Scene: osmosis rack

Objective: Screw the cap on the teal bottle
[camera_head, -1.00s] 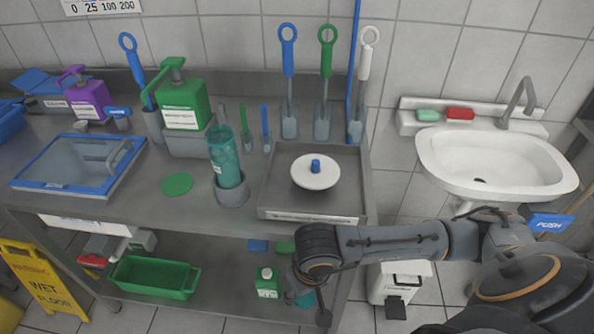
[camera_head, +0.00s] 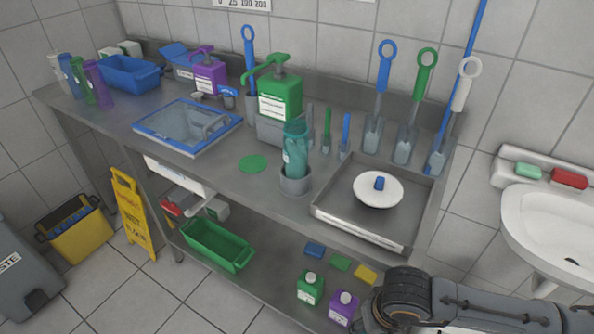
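The teal bottle (camera_head: 296,150) stands upright in a grey round holder (camera_head: 295,182) on the steel counter, left of the steel tray. Its top is too small to read clearly, and I see no separate cap that I can name. My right arm enters from the lower right. Its wrist hangs low in front of the counter, near the lower shelf and well apart from the bottle. The fingers of my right gripper are hidden or below the picture edge. My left gripper is not in view.
A steel tray (camera_head: 335,221) holds a white round lid (camera_head: 377,191) with a blue knob. A green disc (camera_head: 253,163) lies left of the bottle. A green pump container (camera_head: 279,95) stands behind it. Green (camera_head: 311,288) and purple (camera_head: 343,307) containers stand on the lower shelf near my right wrist.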

